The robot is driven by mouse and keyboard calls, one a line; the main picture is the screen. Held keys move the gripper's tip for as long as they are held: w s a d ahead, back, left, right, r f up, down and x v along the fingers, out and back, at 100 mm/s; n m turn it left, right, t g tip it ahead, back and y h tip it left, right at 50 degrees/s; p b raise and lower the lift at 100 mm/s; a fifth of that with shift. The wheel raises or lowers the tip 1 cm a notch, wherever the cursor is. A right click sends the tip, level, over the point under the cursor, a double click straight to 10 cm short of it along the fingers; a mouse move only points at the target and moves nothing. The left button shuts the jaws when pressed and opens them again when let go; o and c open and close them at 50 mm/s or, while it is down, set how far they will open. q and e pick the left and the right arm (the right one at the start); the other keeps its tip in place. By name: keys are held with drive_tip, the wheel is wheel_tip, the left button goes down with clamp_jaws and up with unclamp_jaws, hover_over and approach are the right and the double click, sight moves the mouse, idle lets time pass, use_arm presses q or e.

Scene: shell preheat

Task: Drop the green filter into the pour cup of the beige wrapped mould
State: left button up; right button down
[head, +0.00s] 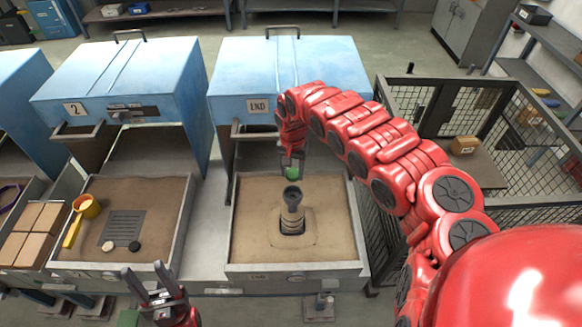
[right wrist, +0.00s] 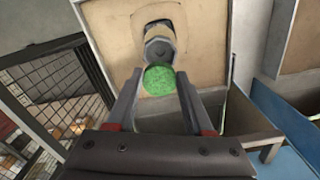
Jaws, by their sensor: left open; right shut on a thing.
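The green filter (head: 292,173) is held between the fingers of my right gripper (head: 292,163), just above and behind the wrapped mould. In the right wrist view the round, rough green filter (right wrist: 159,81) lies between the tips of my right gripper (right wrist: 158,88). The mould (head: 292,212) stands upright in the sand under the END hood, with its dark pour cup (head: 292,191) facing up. In the right wrist view the mould (right wrist: 159,48) shows just beyond the filter. The filter appears apart from the cup, but the gap is unclear. My left gripper (head: 158,289) is open and empty at the lower left.
The END sand tray (head: 255,268) has raised grey walls under a blue hood (head: 290,75). The left tray (head: 150,195) holds a yellow ladle (head: 82,212), a grate (head: 122,229) and two small discs. A mesh cage (head: 420,95) stands at the right.

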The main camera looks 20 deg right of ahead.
drive_tip(key=shift+f+b, duration=2.1)
drive_tip(key=shift+f, duration=0.55)
drive_tip(key=shift+f+b, duration=0.85)
drive_tip(key=shift+f, duration=0.6)
drive_tip(key=shift+s+p, duration=0.1)
drive_tip(key=shift+p, duration=0.2)
drive_tip(key=shift+c, duration=1)
unclamp_jaws()
drive_tip(key=shift+r, duration=0.15)
